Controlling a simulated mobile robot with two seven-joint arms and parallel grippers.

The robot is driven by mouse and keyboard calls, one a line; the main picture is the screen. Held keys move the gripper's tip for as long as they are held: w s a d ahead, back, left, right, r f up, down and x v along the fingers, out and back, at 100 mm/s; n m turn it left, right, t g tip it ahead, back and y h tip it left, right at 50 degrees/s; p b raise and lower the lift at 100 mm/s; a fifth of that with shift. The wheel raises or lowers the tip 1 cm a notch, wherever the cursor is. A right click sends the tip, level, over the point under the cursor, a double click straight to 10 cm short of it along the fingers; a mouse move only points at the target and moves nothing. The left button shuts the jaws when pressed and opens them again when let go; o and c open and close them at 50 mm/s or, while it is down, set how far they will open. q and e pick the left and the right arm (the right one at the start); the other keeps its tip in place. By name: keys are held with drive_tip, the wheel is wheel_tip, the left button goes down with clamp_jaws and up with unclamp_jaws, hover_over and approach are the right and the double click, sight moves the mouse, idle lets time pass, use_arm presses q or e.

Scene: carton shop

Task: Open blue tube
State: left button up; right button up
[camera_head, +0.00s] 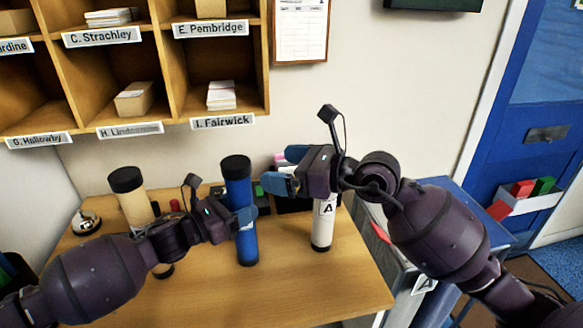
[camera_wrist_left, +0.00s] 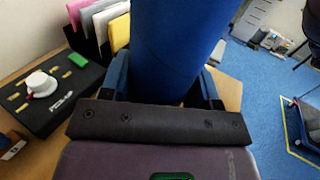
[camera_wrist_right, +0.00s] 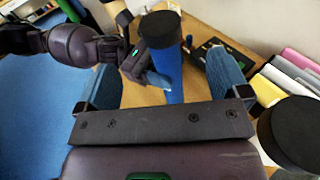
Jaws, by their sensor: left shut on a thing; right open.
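The blue tube (camera_head: 240,190) stands upright on the desk with a black cap (camera_head: 236,167) on top and a black band at its base. My left gripper (camera_head: 243,222) is shut around its middle; the left wrist view shows the blue tube (camera_wrist_left: 175,40) between the fingers. My right gripper (camera_head: 277,183) is open and empty, to the right of the tube near cap height. In the right wrist view, the blue tube (camera_wrist_right: 170,75) and its black cap (camera_wrist_right: 160,28) show beyond the open fingers (camera_wrist_right: 165,85).
A white tube (camera_head: 323,225) marked A stands right of the blue tube, beneath my right gripper. A tan tube (camera_head: 134,203) with a black cap stands at the left. A bell (camera_head: 85,222) sits at the desk's left. Wooden pigeonholes (camera_head: 160,60) hang behind. The front desk (camera_head: 270,295) is clear.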

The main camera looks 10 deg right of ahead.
sight(235, 162)
drive_tip(key=x, duration=1.1)
drive_tip(key=shift+s+f, duration=0.1)
drive_tip(key=shift+c, duration=0.2)
drive_tip(key=c, duration=1.1)
drive_tip(key=shift+r, duration=0.5)
drive_tip(key=shift+r, duration=0.65)
drive_tip(key=shift+r, duration=0.15)
drive_tip(key=shift+r, duration=1.9)
use_arm(q)
drive_tip(key=o, duration=1.4)
